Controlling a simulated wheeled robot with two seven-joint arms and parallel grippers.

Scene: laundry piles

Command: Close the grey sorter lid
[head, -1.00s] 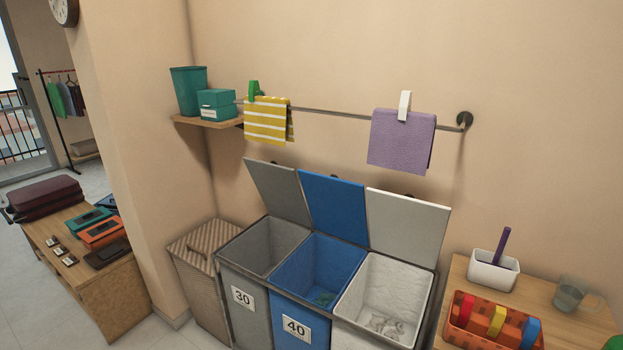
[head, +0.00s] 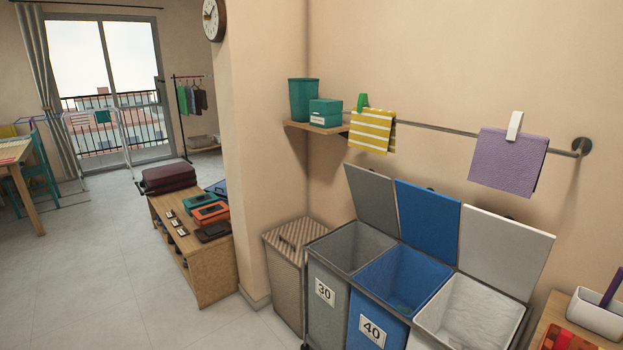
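The laundry sorter stands against the wall at the lower right of the head view, with three bins side by side. The grey sorter lid (head: 371,204) is the leftmost lid; it stands open, leaning back towards the wall above the grey bin (head: 325,286) labelled 30. The blue lid (head: 427,220) and the white lid (head: 505,250) also stand open. The blue bin (head: 378,314) is labelled 40 and has something dark green inside. The white bin (head: 472,315) is cut off at the bottom. Neither of my grippers is in view.
A striped lidded hamper (head: 291,270) stands just left of the sorter. A low wooden bench (head: 212,273) with wallets and a bag is further left. A side table (head: 545,320) is at the right. Open floor (head: 100,270) lies at the left.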

